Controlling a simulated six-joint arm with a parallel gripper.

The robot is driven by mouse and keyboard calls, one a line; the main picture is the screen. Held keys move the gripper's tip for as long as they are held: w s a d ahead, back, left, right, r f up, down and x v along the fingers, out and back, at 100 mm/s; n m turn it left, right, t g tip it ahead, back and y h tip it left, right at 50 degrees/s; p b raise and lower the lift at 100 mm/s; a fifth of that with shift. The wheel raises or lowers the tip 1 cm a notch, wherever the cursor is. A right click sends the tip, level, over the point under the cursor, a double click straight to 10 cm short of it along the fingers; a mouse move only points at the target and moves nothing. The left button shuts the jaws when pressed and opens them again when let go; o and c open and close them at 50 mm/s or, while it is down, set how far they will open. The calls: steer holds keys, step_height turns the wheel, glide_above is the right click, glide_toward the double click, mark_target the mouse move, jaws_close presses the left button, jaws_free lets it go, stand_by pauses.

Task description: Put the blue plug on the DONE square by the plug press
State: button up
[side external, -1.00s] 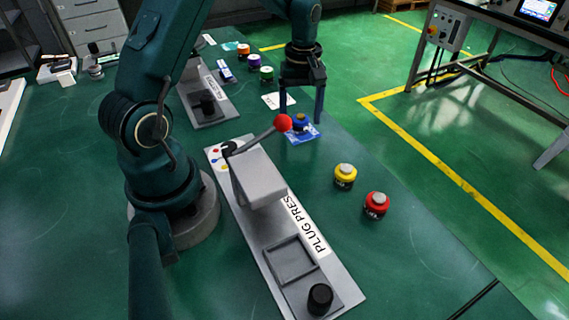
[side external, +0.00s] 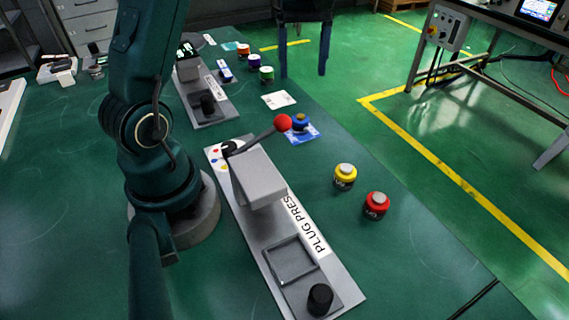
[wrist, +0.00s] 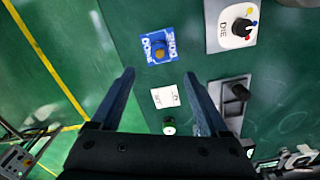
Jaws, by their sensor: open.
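The blue plug (side external: 300,121) stands upright on the blue DONE square (side external: 313,137), beside the plug press (side external: 262,187) and just right of its red lever ball. In the wrist view the plug (wrist: 159,54) sits within the DONE square (wrist: 147,45), its lettering showing around the plug. My gripper (side external: 303,70) is open and empty, raised well above the table and behind the plug. In the wrist view its two fingers (wrist: 159,76) are spread wide with nothing between them.
A yellow plug (side external: 345,177) and a red plug (side external: 376,206) stand right of the press. A white card (side external: 278,99) lies behind the DONE square. Orange, purple and green (side external: 266,75) plugs stand farther back near a second machine (side external: 208,104).

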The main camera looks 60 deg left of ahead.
steer(key=s+d+m+t, duration=0.2)
steer(key=s+d+m, duration=0.2)
steer(key=s+d+r+m+t, duration=0.1)
steer(key=s+d+m, duration=0.4)
steer(key=s+d+m+t, duration=0.2)
steer(key=s+d+m, duration=0.3)
steer(key=shift+r+t, duration=0.3)
steer(key=shift+r, duration=0.05)
stand_by(0.6)
